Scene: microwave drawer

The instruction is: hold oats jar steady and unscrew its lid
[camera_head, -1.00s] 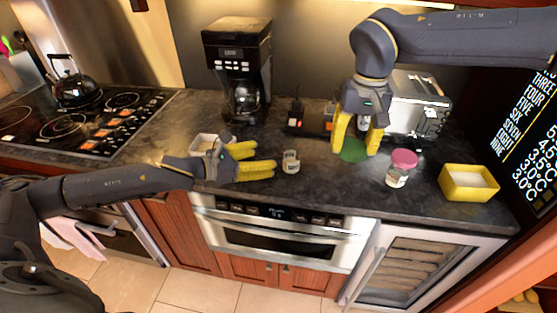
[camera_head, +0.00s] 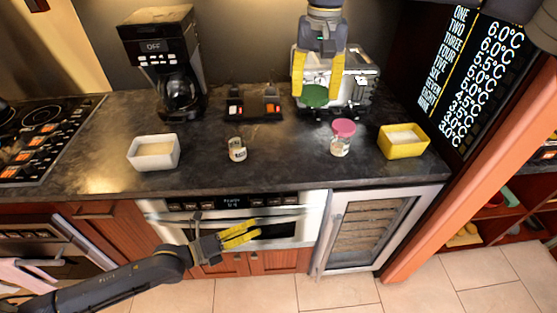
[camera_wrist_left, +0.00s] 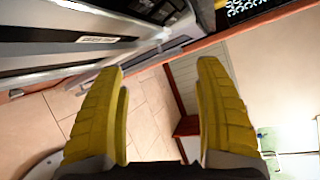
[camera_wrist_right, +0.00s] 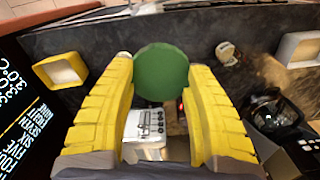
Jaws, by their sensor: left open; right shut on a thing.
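A small lidless glass jar with a pale label (camera_head: 237,150) stands upright on the counter; it also shows in the right wrist view (camera_wrist_right: 228,53). I cannot read whether it is the oats jar. My right gripper (camera_head: 316,92) is shut on a round green lid (camera_head: 313,97), which fills the space between its fingertips in the right wrist view (camera_wrist_right: 161,72). It is to the right of the open jar, in front of the toaster. My left gripper (camera_head: 242,234) is open and empty, below the counter in front of the oven; its spread fingers show in the left wrist view (camera_wrist_left: 160,80).
A jar with a pink lid (camera_head: 342,137) stands to the right, beside a yellow bowl (camera_head: 403,150). A white bowl (camera_head: 153,162) is at the left. A coffee maker (camera_head: 163,65) and a toaster (camera_head: 350,88) stand behind. The counter around the open jar is clear.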

